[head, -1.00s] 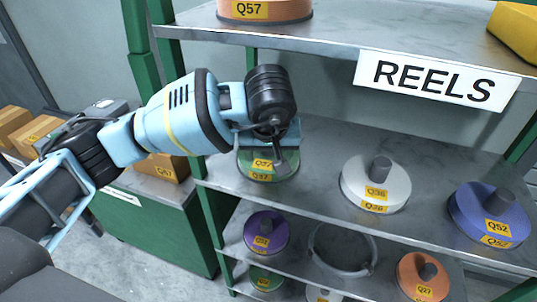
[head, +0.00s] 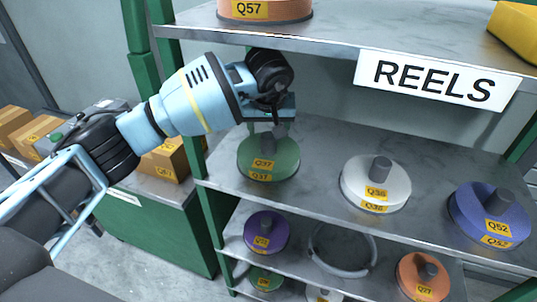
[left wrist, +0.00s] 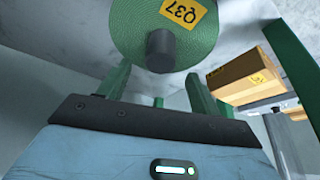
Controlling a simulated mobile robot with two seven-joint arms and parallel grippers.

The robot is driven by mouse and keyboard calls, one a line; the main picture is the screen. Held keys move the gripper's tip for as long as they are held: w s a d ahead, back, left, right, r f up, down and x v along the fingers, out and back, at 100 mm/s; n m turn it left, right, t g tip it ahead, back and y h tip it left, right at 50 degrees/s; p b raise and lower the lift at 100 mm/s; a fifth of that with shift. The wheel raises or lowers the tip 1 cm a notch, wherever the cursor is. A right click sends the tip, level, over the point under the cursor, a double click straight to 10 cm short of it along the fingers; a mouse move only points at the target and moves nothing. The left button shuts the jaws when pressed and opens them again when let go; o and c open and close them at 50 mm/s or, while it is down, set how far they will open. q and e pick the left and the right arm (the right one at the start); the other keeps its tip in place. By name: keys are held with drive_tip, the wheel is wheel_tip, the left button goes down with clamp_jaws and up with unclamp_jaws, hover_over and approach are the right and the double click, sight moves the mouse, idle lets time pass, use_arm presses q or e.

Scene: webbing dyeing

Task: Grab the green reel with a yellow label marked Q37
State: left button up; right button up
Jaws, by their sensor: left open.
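The green reel (head: 262,150) with yellow labels marked Q37 lies flat at the left end of the middle shelf. My left gripper (head: 268,125) is above the reel, close to its dark upright peg, and partly covers the peg. In the left wrist view the green reel (left wrist: 125,30) fills the top, with its label and dark peg (left wrist: 160,52) clear. The peg stands just beyond the spread fingers of my left gripper (left wrist: 155,80), roughly midway between them in the picture. The gripper is open and empty. My right gripper is not in view.
A white reel Q36 (head: 365,187) and a blue reel Q52 (head: 482,222) sit farther right on the same shelf (head: 320,205). The upper shelf (head: 335,38) overhangs the gripper, and a green post (head: 212,205) stands left of the reel. More reels are below.

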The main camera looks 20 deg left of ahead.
sight(269, 136)
use_arm(q)
drive_tip(key=x, duration=0.5)
clamp_jaws()
idle(0.3)
